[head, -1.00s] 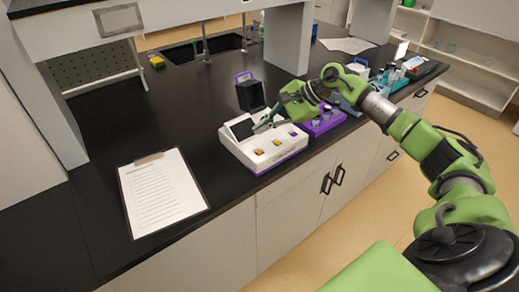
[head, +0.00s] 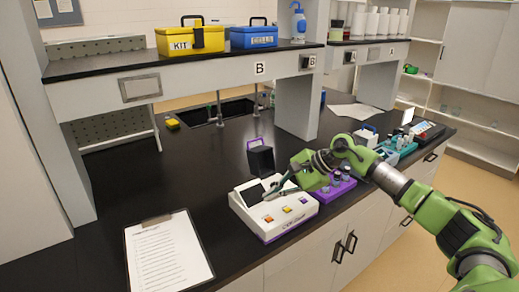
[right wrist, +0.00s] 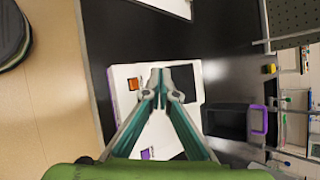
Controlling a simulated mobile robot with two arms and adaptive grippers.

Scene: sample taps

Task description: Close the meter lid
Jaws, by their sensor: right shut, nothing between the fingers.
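The meter (head: 256,222) is a white box with purple trim, a dark panel and coloured buttons on the black bench. It also shows in the right wrist view (right wrist: 121,98). A black lid with a purple handle (head: 260,160) stands up at the meter's back edge, and is also at the right of the wrist view (right wrist: 226,122). My right gripper (head: 268,195) is shut and empty, its fingertips over the meter by the dark panel, apart from the lid. Whether they touch the meter is unclear. It also shows in the wrist view (right wrist: 160,88). My left gripper is out of view.
A clipboard (head: 168,255) lies left of the meter. A purple rack (head: 335,186) with small vials stands close on its right, with teal equipment (head: 398,147) beyond. A sink (head: 215,115) lies behind. Bench between clipboard and sink is clear.

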